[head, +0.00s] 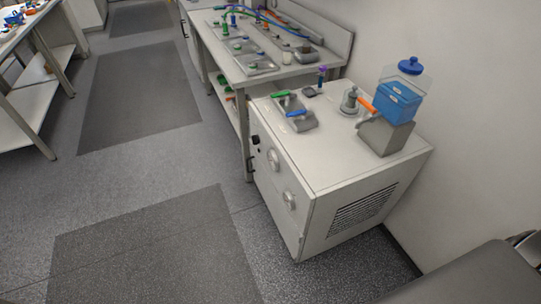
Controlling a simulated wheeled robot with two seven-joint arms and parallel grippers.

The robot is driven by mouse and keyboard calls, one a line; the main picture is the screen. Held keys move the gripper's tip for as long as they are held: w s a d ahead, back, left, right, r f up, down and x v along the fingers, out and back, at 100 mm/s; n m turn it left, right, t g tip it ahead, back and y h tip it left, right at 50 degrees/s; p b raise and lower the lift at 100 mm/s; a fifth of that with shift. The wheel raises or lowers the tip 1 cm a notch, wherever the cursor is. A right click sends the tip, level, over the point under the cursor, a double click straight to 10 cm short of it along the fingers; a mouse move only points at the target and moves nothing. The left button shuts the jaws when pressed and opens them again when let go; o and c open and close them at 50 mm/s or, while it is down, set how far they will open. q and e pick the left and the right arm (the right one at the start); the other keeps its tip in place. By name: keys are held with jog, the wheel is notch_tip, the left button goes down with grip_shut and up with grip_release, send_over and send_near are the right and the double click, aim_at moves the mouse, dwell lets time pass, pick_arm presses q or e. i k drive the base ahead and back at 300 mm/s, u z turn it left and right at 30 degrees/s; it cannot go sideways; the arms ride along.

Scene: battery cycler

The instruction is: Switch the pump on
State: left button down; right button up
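A white cabinet unit (318,225) stands right of centre, with round dials (289,200) and a small black knob (256,139) on its front. On its top, a blue container with a clear upper part and blue lid (399,100) sits on a grey block (386,136). An orange handle (367,105) is beside it, near a grey round fitting (350,100). Fittings with a green handle (281,94) and a blue handle (297,114) are at the left of the top. I cannot tell which part is the pump or its switch. Neither gripper is in view.
A bench (325,66) with trays, coloured tubes and fittings stands behind the cabinet against the wall. Another bench (36,20) is at the far left. Dark floor mats (140,95) and open floor (100,190) lie between. A dark grey surface (470,285) fills the bottom right.

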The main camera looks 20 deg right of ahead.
aim_at(255, 139)
jog(key=z, duration=0.05)
jog(key=k, duration=0.4)
jog(key=u, duration=0.4)
jog(key=i, duration=0.9)
jog(key=z, duration=0.9)
jog(key=i, duration=0.85)
jog(key=z, duration=0.9)
